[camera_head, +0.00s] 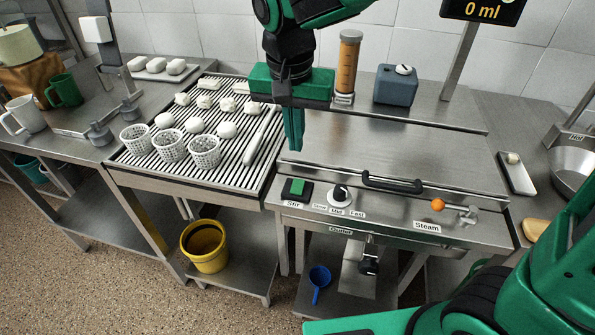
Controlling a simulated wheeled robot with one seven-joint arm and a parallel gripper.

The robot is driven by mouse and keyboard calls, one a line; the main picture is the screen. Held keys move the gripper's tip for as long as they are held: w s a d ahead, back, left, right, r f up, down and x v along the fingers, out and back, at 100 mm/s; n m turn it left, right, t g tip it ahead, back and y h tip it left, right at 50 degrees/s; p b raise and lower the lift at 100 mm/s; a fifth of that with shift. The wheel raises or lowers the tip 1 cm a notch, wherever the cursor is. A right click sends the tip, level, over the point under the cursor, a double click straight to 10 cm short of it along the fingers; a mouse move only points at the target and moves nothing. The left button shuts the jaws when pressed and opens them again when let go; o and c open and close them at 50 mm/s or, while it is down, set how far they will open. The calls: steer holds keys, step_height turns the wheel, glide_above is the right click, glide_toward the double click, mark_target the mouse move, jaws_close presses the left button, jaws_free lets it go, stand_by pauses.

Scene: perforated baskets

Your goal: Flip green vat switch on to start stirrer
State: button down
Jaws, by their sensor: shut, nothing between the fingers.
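The green switch (298,187) labelled "Stir" sits in a black housing at the left front of the steel vat's panel (395,218). My gripper (293,148) hangs above and a little behind the switch, fingers pointing down and shut together, empty. It appears apart from the switch. The vat lid (400,150) is closed, with a black handle (392,182) near its front. The stirrer is not visible. I cannot tell which way the switch is set.
A white-and-black dial (340,193) is just right of the switch. An orange-knobbed steam valve (438,205) is further right. The slatted drain table (180,165) at left holds perforated baskets (205,152) and white pieces. A yellow bucket (205,250) stands below.

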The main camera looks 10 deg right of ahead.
mark_target(298, 182)
steer(key=f, duration=0.4)
steer(key=w+f, duration=0.1)
steer(key=f, duration=0.2)
steer(key=w+f, duration=0.1)
steer(key=f, duration=0.3)
steer(key=shift+d+f, duration=0.35)
steer(key=shift+a, duration=0.1)
